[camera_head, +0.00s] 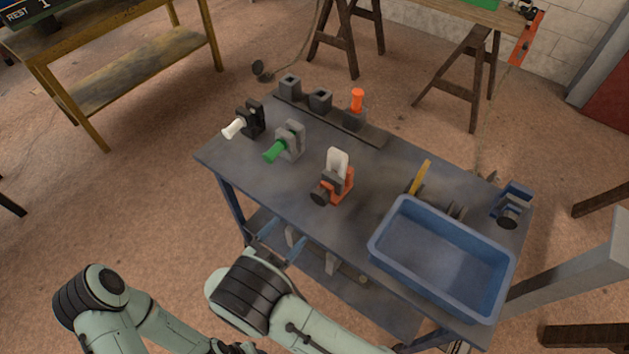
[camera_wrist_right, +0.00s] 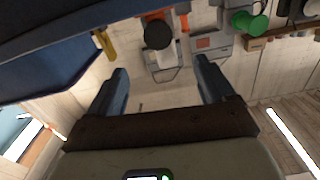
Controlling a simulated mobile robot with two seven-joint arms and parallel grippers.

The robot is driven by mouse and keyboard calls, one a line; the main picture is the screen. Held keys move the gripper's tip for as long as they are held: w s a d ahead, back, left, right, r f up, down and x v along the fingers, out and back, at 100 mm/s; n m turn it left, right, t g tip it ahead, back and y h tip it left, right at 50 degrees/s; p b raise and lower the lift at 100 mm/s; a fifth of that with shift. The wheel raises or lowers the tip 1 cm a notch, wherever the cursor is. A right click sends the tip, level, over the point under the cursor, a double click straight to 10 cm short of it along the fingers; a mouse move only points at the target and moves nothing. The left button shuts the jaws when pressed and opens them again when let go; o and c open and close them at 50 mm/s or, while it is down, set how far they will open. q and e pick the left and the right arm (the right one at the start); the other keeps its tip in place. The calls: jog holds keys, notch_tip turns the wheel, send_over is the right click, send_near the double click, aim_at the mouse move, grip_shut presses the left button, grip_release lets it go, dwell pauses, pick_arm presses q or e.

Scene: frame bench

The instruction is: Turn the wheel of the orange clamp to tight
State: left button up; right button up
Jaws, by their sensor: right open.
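The orange clamp (camera_head: 346,190) stands near the middle of the bench's front side, with a pale block (camera_head: 337,160) at its top. Its dark round wheel (camera_head: 320,196) faces the front edge. In the right wrist view the wheel (camera_wrist_right: 158,34) shows at the top, with some of the orange clamp (camera_wrist_right: 155,14) behind it. My right gripper (camera_head: 281,240) is open and empty, below and in front of the bench edge, apart from the wheel. Its two blue fingers also show spread in the right wrist view (camera_wrist_right: 160,88). My left arm shows at lower left; its gripper is not visible.
A blue tray (camera_head: 376,246) sits right of the clamp. A green-handled clamp (camera_head: 290,140) and a white-handled one (camera_head: 253,120) stand to its left. A blue clamp (camera_head: 515,200) is at the right end. A rack (camera_head: 372,134) lines the back. Bare bench lies between.

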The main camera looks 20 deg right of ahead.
aim_at(318, 199)
jog(key=p+x, duration=0.2)
jog(key=x, duration=1.1)
jog(key=shift+d+p, duration=0.15)
jog(key=shift+p, duration=0.25)
pick_arm(q)
jog(key=w+r, duration=0.1)
jog(key=r, duration=0.1)
jog(key=w+r, duration=0.1)
jog(key=r, duration=0.1)
jog(key=shift+w, duration=0.4)
pick_arm(e)
jog(key=shift+s, duration=0.1)
